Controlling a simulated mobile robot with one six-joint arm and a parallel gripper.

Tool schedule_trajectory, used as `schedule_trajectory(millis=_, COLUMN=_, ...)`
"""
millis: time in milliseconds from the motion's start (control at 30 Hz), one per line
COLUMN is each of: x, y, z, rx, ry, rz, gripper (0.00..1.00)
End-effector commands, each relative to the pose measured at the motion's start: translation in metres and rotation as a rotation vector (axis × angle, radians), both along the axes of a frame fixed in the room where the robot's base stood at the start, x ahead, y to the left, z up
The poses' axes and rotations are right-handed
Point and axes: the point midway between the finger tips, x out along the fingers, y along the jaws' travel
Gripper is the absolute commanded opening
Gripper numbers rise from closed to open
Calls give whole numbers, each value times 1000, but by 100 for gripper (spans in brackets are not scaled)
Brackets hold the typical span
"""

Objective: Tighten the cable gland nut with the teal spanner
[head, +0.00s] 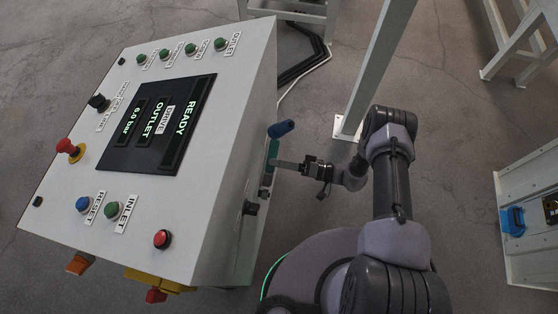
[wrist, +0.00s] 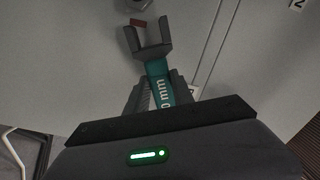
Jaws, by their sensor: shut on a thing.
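My gripper (head: 288,165) is beside the right side face of the grey control cabinet, shut on the teal spanner (head: 272,153). In the wrist view, the spanner (wrist: 157,72) stands out between the two fingers (wrist: 163,98), with "mm" lettering on its shaft. Its dark open-ended jaw (wrist: 149,40) points up the picture. A grey metal fitting, apparently the cable gland nut (wrist: 137,4), is cut off by the top edge. It sits just beyond the jaw mouth, with a visible gap. In the head view I cannot tell which small side fitting is the nut.
The control cabinet (head: 232,130) carries buttons and a display reading READY. A pale post (head: 372,75) stands behind my arm. Open floor lies between cabinet and post.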

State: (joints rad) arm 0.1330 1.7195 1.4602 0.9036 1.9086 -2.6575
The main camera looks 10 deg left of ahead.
Motion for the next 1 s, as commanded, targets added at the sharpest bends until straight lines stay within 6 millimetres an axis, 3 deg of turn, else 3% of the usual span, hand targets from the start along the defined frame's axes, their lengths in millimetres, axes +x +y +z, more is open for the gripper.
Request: schedule_trajectory(millis=1000, x=-14, y=1, z=-6, rx=0, ry=-1, rz=0, gripper=0)
